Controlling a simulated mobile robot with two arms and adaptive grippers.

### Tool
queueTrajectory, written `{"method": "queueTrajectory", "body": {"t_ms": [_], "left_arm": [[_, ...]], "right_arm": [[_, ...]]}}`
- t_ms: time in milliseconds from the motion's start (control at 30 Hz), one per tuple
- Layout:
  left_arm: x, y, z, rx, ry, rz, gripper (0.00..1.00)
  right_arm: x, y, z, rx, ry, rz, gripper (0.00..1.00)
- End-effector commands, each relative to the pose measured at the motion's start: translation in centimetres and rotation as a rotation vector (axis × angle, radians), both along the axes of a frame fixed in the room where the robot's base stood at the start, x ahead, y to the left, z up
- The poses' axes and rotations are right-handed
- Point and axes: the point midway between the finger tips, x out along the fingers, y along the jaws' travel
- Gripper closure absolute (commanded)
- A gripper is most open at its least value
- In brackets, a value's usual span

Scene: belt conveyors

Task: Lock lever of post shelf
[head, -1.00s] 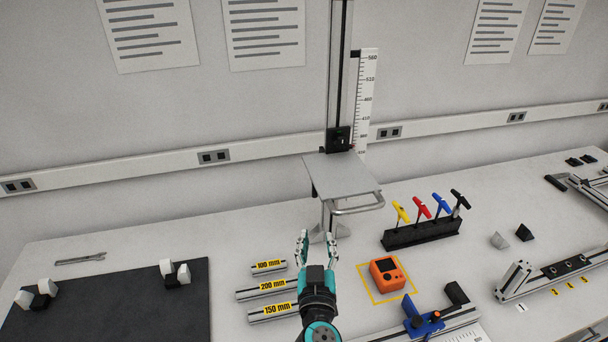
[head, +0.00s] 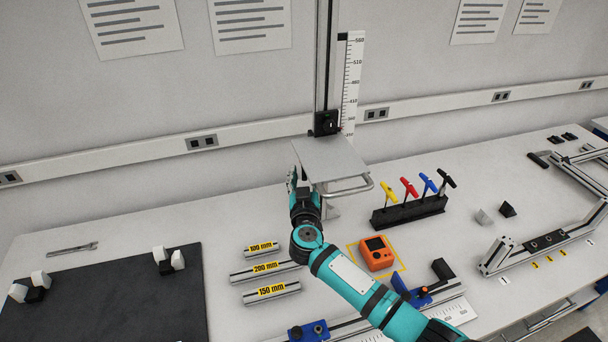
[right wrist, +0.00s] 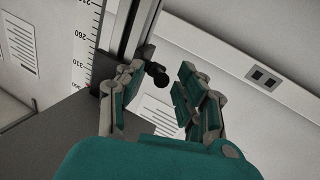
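The post shelf's grey plate (head: 332,160) sits on the vertical post (head: 328,60) at the back of the bench, with a black carriage block (head: 326,123) behind it. My right gripper (head: 291,176) is at the plate's left edge, its fingers partly hidden there. In the right wrist view my right gripper (right wrist: 160,80) is open. A black lever with a round knob (right wrist: 162,101) shows in the gap between its fingers, beside the post (right wrist: 134,28). I cannot tell whether any finger touches it. My left gripper is not in view.
A scale strip (head: 352,80) stands beside the post. Right of the shelf are a rack of T-handled tools (head: 408,212) and an orange device (head: 376,253). Labelled bars (head: 266,270) lie left of my right arm. The bench's left back is mostly clear.

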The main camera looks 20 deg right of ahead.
Motion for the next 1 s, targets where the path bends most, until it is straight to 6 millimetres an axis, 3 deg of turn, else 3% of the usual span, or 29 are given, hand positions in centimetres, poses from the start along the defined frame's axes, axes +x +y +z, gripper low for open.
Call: {"method": "queueTrajectory", "body": {"t_ms": [367,633,867,1000], "left_arm": [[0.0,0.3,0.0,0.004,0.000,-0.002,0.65],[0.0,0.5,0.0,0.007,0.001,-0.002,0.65],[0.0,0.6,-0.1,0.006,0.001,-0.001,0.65],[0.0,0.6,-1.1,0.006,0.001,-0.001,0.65]], "right_arm": [[0.6,-0.1,0.0,0.000,0.000,0.001,0.63],[0.6,-0.1,0.0,0.000,0.000,0.001,0.99],[0.6,-0.1,-0.1,-0.001,-0.002,0.001,1.00],[0.7,-0.2,-0.6,0.001,-0.044,-0.002,1.00]]}}
